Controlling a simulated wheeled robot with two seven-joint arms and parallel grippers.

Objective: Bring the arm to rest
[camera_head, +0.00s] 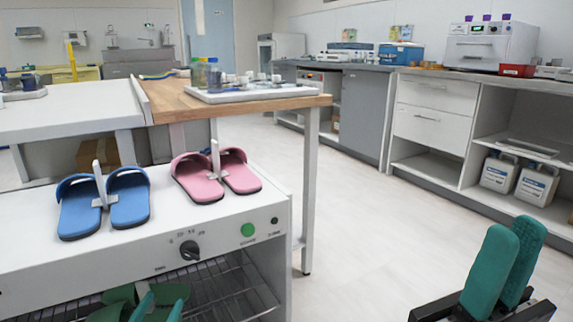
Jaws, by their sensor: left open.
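My right gripper (508,247) is at the lower right above the floor, its two green fingers pointing up. One finger overlaps the other, so the gap between them cannot be judged. No object shows at its tips.
Blue slippers (76,210) and pink slippers (197,180) sit on the cabinet's top. Behind it stands a wooden-topped table (165,100) with a white tray (215,97). Counters and open shelves with white jugs (537,185) line the right. The floor (375,235) between is clear.

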